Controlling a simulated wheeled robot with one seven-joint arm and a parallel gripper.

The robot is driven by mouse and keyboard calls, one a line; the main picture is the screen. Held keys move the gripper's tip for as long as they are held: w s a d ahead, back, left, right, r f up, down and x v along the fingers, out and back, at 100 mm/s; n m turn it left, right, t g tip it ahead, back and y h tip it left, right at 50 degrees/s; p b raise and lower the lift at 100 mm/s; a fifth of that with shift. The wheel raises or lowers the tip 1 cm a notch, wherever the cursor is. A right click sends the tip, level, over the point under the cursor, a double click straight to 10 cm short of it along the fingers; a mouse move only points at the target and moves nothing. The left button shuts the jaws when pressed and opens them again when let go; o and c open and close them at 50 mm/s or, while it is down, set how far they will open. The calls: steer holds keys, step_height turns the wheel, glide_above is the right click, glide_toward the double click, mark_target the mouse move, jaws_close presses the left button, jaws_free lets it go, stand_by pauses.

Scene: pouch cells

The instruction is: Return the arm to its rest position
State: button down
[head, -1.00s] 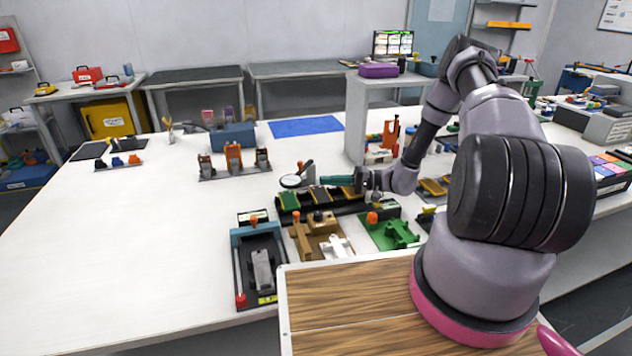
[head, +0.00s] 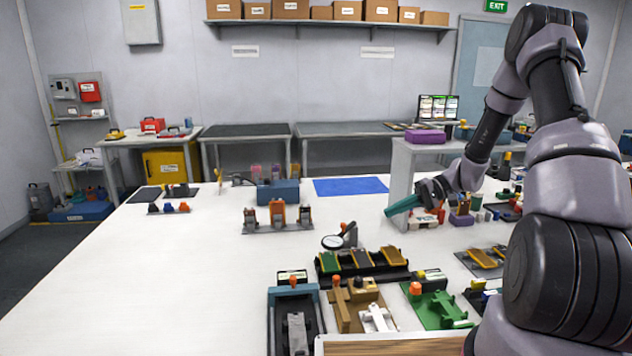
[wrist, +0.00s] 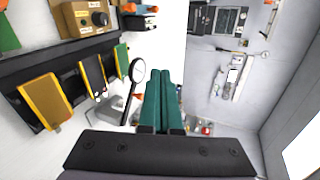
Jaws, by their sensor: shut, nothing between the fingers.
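My gripper (head: 392,211) shows in the head view above the white table, right of its middle. Its teal fingers point left and are together, with nothing between them. In the wrist view the two teal fingers (wrist: 162,75) lie side by side, closed and empty. My arm rises from the lower right of the head view, bends high up and comes down to the gripper. The gripper is clear of the dial gauge (head: 333,242) and the black rack of yellow-framed cells (head: 362,258).
Near the table's front edge stand a blue-framed fixture (head: 281,297), a wooden fixture (head: 346,314) and a green fixture (head: 437,309). A grey shelf unit (head: 402,170) stands close behind the gripper. A blue mat (head: 350,186) lies farther back. The table's left part (head: 130,270) is clear.

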steer(key=s+d+r+m+t+h, duration=0.1)
steer(key=s+r+t+h, duration=0.3)
steer(key=s+r, duration=0.7)
steer(key=s+d+r+m+t+h, duration=0.1)
steer(key=s+r+m+t+h, duration=0.2)
steer(key=s+r+h, duration=0.4)
steer(key=shift+s+d+r+t, duration=0.15)
steer(key=shift+s+r+t, duration=0.3)
steer(key=shift+s+r, duration=1.65)
steer(key=shift+s+d+r+t, duration=0.15)
steer(key=shift+s+r+t, duration=0.45)
steer(key=shift+r, duration=2.9)
steer(key=c, duration=1.5)
jaws_free()
steer(key=shift+c, duration=0.2)
